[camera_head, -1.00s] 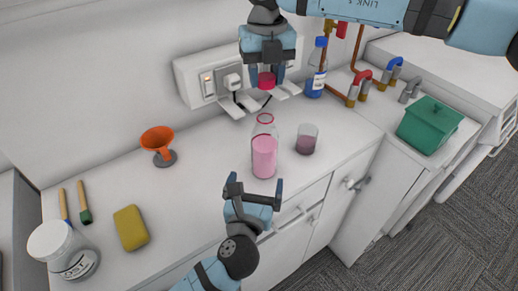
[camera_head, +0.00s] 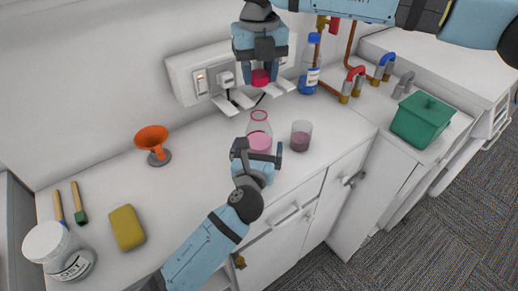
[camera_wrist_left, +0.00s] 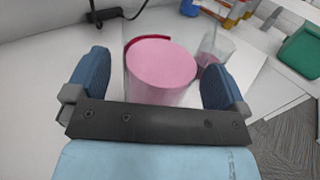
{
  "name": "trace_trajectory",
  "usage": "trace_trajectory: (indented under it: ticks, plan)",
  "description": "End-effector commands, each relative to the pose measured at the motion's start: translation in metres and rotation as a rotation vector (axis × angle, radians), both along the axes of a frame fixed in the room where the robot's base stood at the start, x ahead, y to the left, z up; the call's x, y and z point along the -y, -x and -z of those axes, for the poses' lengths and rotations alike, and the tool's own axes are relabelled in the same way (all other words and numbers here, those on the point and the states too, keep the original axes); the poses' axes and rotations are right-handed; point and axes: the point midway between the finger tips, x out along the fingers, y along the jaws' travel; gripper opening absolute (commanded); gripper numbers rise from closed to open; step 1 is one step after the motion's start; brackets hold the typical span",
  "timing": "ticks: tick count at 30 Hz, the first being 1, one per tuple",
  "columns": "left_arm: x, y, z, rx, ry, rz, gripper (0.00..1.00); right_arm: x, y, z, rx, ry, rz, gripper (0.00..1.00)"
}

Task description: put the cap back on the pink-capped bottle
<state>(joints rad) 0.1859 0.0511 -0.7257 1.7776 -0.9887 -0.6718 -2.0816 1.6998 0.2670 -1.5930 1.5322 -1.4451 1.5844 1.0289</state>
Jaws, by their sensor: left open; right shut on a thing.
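The uncapped bottle (camera_head: 259,126) of pink liquid stands upright on the counter, its lower part hidden behind my left gripper in the head view. In the left wrist view the pink bottle (camera_wrist_left: 160,62) lies between the fingers. My left gripper (camera_head: 259,150) is open, its fingers on either side of the bottle with visible gaps. My right gripper (camera_head: 261,70) is shut on the pink cap (camera_head: 260,78) and holds it above the counter, above and apart from the bottle mouth.
A glass (camera_head: 301,136) with dark pink liquid stands just right of the bottle. A blue-capped bottle (camera_head: 309,72) and wall sockets (camera_head: 207,82) are behind. A green box (camera_head: 422,120) is right.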

Motion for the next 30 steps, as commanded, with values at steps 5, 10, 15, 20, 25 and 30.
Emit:
trace_trajectory:
  ticks: [5,10,15,20,25,30]
  plan:
    - [0.002,-0.013,0.0,0.0,0.0,0.0,1.0,0.0,0.0,0.0,0.0,0.0,0.0,0.19]
    - [0.002,-0.015,0.0,-0.001,0.0,0.0,1.0,0.0,0.0,0.0,0.0,0.0,0.0,0.19]
    - [0.002,-0.015,0.0,0.0,0.0,0.0,0.98,0.0,0.0,0.0,0.0,0.0,0.0,0.19]
    - [0.002,-0.015,0.0,0.0,0.0,0.0,0.61,0.0,0.0,0.0,0.0,0.0,0.0,0.19]
    - [0.002,-0.015,0.0,0.0,0.0,0.0,0.28,0.0,0.0,0.0,0.0,0.0,0.0,0.19]
    - [0.002,-0.015,0.0,0.0,0.0,0.0,0.28,0.0,0.0,0.01,-0.003,0.001,0.0,0.19]
